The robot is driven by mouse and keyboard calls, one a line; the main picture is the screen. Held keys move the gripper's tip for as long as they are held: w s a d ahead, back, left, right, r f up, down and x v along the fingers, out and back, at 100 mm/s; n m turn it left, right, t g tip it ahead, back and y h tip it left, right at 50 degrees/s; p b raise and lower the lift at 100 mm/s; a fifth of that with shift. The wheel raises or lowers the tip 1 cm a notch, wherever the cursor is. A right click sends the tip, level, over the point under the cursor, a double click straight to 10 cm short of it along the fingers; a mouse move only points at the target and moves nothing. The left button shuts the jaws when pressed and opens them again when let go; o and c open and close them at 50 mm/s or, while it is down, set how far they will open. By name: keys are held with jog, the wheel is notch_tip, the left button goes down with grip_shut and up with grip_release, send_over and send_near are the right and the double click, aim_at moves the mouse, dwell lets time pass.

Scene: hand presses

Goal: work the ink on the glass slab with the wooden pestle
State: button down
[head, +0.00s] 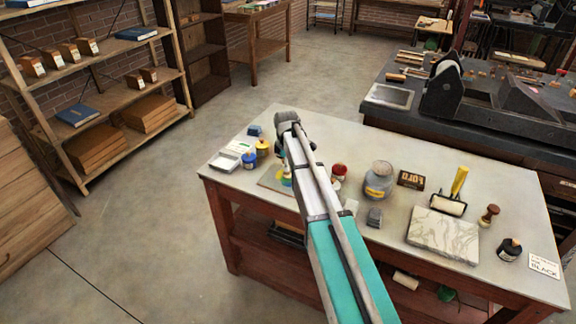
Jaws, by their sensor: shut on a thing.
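The glass slab (268,180) lies flat near the left end of the pale worktable, partly covered by my arm. My gripper (287,168) points down over the slab, mostly hidden behind my own arm. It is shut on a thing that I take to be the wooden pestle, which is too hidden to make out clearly. Small patches of yellow, green and blue show at the gripper's lower end, over the slab. I cannot tell whether they are ink, or whether the pestle touches the glass.
Blue (249,161) and yellow (262,147) ink pots stand close left of the slab, with a scale (231,155) beyond. A red-lidded jar (339,171) and a big grey jar (379,182) stand right. A marble slab (443,236) and a brown-knobbed tool (489,214) are farther right.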

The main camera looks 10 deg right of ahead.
jog(key=shift+w+a+f, duration=0.1)
jog(key=shift+w+a, duration=0.7)
jog(key=shift+a, duration=0.3)
jog(key=shift+s, duration=0.1)
jog(key=shift+s+a, duration=0.3)
jog(key=shift+s, duration=0.05)
jog(key=shift+s+d, duration=0.9)
jog(key=shift+d, duration=0.2)
jog(key=shift+s+d, duration=0.1)
jog(key=shift+s+d, duration=0.1)
jog(key=shift+d, duration=0.05)
jog(key=shift+s+d, duration=0.75)
jog(key=shift+d, duration=0.3)
